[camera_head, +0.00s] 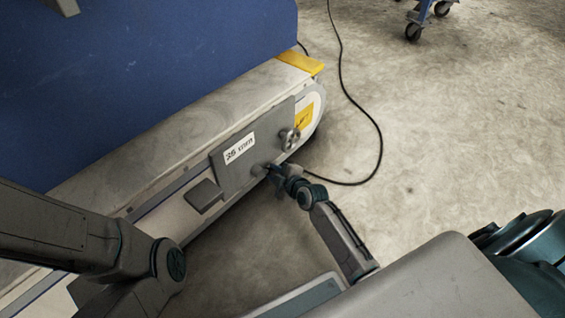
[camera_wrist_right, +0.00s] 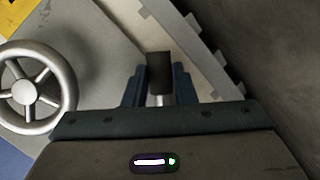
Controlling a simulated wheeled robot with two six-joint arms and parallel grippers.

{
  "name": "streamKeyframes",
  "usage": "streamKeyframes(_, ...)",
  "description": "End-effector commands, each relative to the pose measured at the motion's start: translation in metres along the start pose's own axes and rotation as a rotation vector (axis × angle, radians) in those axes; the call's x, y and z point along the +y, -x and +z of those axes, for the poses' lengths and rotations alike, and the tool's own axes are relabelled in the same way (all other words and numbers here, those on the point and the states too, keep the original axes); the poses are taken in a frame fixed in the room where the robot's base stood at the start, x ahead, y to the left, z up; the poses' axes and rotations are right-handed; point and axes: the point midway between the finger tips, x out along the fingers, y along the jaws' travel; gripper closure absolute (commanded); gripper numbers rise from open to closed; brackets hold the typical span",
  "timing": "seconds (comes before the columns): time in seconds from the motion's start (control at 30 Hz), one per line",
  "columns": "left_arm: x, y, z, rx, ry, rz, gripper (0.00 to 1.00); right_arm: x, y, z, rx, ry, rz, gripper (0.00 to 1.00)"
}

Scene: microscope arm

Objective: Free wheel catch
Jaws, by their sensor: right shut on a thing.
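A silver spoked handwheel (camera_head: 289,138) sits on the grey side plate (camera_head: 232,165) of a long low machine. It also shows at the left of the right wrist view (camera_wrist_right: 30,88). My right gripper (camera_head: 271,170) is at the plate just below the handwheel. In the right wrist view its blue fingers (camera_wrist_right: 160,88) are on both sides of a small black catch knob (camera_wrist_right: 160,68) on a light metal stem, and it is shut on it. The handwheel is clear of the fingers. My left arm shows at the left, but its gripper is out of view.
A dark grey block (camera_head: 203,196) juts from the machine's side left of my right gripper. A blue panel (camera_head: 140,80) rises behind the machine. A black cable (camera_head: 376,135) loops over the concrete floor. Caster wheels (camera_head: 413,31) stand at the far top right. The right-hand floor is mostly open.

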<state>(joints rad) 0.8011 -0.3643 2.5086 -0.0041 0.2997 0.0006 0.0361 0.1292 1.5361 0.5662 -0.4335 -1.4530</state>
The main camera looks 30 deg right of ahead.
Motion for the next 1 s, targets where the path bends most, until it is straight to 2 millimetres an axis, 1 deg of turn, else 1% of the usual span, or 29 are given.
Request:
streamKeyframes(0.2,-0.002,0.005,-0.004,0.001,-0.002,0.004,0.64,-0.009,-0.002,0.000,0.024,-0.113,-0.048,1.00)
streamKeyframes(0.4,-0.002,0.007,-0.004,0.000,-0.002,0.004,0.64,-0.013,-0.003,-0.001,0.037,-0.173,-0.073,1.00)
streamKeyframes(0.97,-0.002,0.007,-0.004,-0.001,-0.001,0.003,0.64,-0.014,-0.003,-0.002,0.041,-0.198,-0.083,1.00)
streamKeyframes(1.0,-0.002,0.007,-0.004,-0.001,-0.001,0.003,0.64,-0.014,-0.003,-0.002,0.041,-0.198,-0.083,0.68)
